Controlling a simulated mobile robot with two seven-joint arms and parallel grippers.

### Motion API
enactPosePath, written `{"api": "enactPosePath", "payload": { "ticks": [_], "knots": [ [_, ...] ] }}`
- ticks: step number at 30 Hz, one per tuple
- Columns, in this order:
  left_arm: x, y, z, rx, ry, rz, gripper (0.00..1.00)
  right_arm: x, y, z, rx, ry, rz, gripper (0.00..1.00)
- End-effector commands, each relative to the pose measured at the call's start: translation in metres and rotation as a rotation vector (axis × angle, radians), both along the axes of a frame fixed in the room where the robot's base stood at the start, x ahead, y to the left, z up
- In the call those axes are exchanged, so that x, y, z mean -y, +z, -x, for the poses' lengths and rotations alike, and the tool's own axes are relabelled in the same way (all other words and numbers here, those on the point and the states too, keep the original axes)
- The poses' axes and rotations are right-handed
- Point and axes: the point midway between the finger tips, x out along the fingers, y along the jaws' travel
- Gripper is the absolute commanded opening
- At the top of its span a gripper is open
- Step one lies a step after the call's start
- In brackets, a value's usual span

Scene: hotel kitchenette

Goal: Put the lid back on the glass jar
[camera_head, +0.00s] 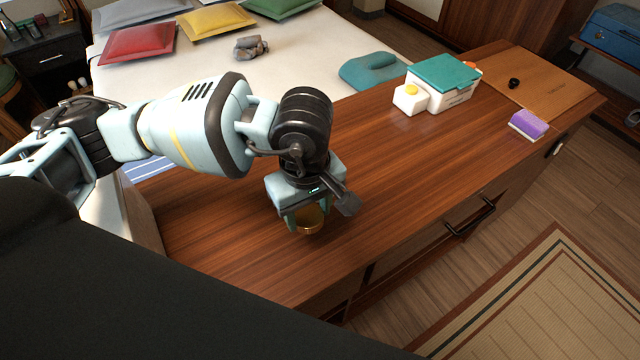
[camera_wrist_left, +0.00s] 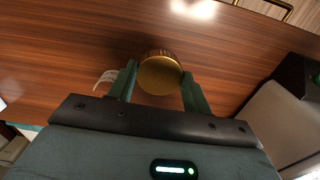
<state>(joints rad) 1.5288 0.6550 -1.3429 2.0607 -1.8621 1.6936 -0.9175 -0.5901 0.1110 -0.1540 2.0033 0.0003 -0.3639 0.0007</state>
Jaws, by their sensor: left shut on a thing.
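My left gripper (camera_head: 307,214) is over the near part of the wooden counter, pointing down. It is shut on a round gold lid (camera_head: 309,222), which sits between its two fingers. In the left wrist view the gold lid (camera_wrist_left: 160,74) shows between the green fingertips of the left gripper (camera_wrist_left: 158,82). I cannot tell whether the lid touches anything below it. I cannot make out the glass jar. A small pale curved shape (camera_wrist_left: 105,79) lies beside one finger in the wrist view, too partial to identify. My right gripper is not in view.
The wooden counter (camera_head: 400,150) is clear around the gripper. Farther along it stand a white box with a teal lid (camera_head: 447,76), a purple-and-white sponge (camera_head: 528,124) and a wooden board (camera_head: 535,80). A bed with cushions (camera_head: 300,55) lies behind.

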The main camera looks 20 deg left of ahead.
Motion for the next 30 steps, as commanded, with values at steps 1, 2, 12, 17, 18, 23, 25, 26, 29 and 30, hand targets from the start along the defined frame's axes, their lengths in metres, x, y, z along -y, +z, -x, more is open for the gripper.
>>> {"api": "enactPosePath", "payload": {
  "ticks": [1, 2, 12, 17, 18, 23, 25, 26, 29, 30],
  "knots": [
    [-0.01, 0.003, 0.002, 0.001, -0.084, -0.001, 0.28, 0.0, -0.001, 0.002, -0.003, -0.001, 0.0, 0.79],
    [-0.015, 0.004, 0.004, 0.001, -0.137, -0.001, 0.28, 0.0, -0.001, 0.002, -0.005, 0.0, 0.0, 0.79],
    [-0.061, 0.017, 0.02, 0.001, -0.683, 0.001, 0.28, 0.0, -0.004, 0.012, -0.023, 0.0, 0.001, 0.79],
    [-0.072, 0.02, 0.023, 0.002, -0.821, 0.001, 0.28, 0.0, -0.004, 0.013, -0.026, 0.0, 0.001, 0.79],
    [-0.073, 0.021, 0.023, 0.002, -0.841, -0.001, 0.28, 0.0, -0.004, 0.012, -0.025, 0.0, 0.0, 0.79],
    [-0.076, 0.022, 0.024, 0.002, -0.876, -0.001, 0.28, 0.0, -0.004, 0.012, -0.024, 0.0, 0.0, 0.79],
    [-0.076, 0.022, 0.024, 0.002, -0.877, -0.001, 0.28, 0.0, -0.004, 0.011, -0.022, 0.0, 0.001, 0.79],
    [-0.076, 0.022, 0.024, 0.002, -0.876, -0.001, 0.28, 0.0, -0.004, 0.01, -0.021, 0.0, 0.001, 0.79],
    [-0.075, 0.022, 0.024, 0.002, -0.875, -0.001, 0.28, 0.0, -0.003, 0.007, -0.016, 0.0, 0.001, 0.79],
    [-0.075, 0.022, 0.024, 0.002, -0.875, -0.001, 0.28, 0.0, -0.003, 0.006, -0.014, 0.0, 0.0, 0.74]
  ]
}}
